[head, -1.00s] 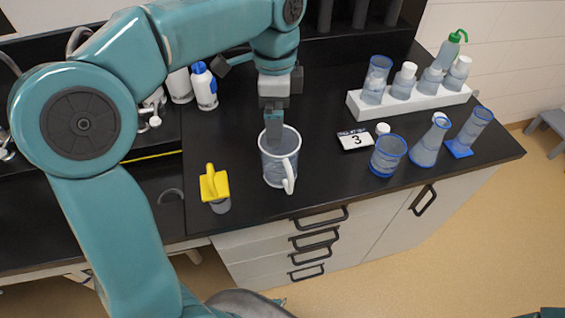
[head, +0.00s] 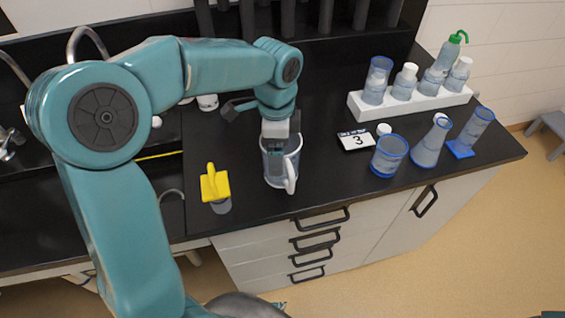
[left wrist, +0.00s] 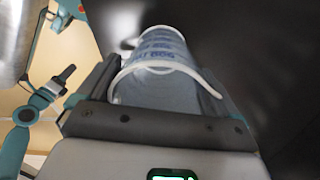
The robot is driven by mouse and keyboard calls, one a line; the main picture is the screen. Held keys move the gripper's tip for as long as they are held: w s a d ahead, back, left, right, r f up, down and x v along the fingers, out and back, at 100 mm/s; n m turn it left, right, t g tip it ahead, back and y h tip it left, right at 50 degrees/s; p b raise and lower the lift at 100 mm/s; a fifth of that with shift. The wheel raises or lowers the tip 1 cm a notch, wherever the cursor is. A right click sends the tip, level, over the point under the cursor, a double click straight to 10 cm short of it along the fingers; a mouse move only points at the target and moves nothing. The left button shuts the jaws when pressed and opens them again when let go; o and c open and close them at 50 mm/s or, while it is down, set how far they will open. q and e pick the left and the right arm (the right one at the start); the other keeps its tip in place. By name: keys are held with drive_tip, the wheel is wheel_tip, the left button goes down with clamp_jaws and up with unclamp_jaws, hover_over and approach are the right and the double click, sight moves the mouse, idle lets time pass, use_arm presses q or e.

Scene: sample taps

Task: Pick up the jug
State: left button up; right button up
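The jug (head: 278,177) is clear with a white handle and stands upright on the black bench in the head view. My left gripper (head: 279,143) points down at its top; its fingers are mostly hidden there. In the left wrist view the jug (left wrist: 165,75) shows its pale rim and blue printed marks between the two widely parted fingers of my left gripper (left wrist: 162,100). The gripper looks open around the jug's top; contact with the walls cannot be made out. My right gripper is not clearly in view.
To the right are a number 3 card (head: 356,140), a blue-rimmed beaker (head: 388,157), a flask (head: 430,146) and a cylinder (head: 474,130). A white rack (head: 411,106) with several vessels stands behind. The bench's front edge is close.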

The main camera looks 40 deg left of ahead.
use_arm(q)
drive_tip(key=c, duration=0.4)
drive_tip(key=shift+r, duration=0.15)
drive_tip(key=shift+c, duration=0.2)
wheel_tip(320, 180, up, 20)
drive_tip(key=p, duration=0.3)
